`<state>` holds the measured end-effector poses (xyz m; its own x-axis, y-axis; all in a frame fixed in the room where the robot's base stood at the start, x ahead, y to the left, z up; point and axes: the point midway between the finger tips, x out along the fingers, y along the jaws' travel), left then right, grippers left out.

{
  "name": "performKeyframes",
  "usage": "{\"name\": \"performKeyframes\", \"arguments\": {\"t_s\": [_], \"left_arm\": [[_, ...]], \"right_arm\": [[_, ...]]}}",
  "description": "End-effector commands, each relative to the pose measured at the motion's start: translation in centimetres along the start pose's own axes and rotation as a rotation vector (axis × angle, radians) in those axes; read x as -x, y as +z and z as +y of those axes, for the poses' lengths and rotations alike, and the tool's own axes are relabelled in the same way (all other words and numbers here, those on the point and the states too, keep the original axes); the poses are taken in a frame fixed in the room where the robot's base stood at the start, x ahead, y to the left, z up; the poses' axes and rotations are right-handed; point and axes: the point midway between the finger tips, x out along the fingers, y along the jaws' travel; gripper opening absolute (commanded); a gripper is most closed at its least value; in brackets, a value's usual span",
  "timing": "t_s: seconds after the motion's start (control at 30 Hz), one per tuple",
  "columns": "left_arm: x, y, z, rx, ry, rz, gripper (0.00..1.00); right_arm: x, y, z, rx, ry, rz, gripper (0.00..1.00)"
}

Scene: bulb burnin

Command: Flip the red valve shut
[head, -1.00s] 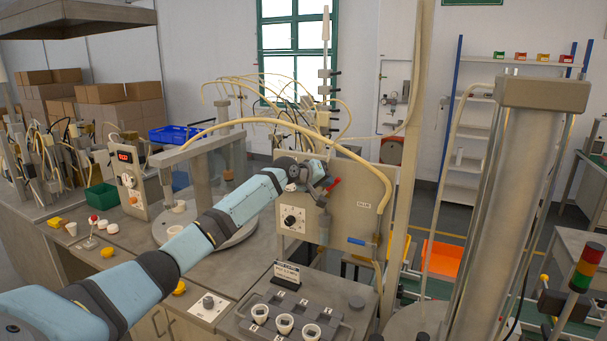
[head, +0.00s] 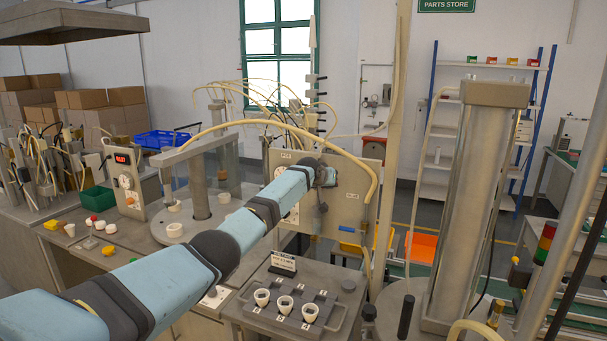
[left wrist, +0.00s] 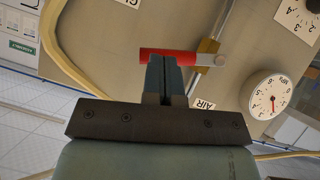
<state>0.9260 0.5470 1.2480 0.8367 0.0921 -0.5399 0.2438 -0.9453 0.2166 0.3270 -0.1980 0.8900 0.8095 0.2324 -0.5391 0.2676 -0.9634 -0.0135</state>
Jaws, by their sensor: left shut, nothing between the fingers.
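The red valve handle (left wrist: 190,57) lies across the picture in the left wrist view, its right end at a pivot on a brass pipe. My left gripper (left wrist: 164,62) is shut with nothing between its fingers. Its tips overlap the handle's left part in the picture; I cannot tell whether they touch it. In the head view my left gripper (head: 328,178) is in front of the grey panel (head: 350,188), and the red handle is hidden. My right gripper is not in view.
A round gauge (left wrist: 268,97) sits beside the valve in the wrist view. A yellow hose (head: 340,150) loops over the panel. Below it stands a grey tray (head: 327,322) with several white cups. A tall grey column (head: 470,190) stands at the right.

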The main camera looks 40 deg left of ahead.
Motion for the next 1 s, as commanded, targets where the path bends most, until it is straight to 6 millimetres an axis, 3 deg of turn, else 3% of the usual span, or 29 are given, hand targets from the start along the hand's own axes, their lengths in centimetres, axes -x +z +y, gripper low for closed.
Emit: {"name": "performKeyframes", "arguments": {"t_s": [1.0], "left_arm": [[-0.13, 0.08, 0.08, 0.002, 0.002, 0.004, 0.00]], "right_arm": [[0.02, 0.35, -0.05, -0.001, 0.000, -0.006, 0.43]]}}
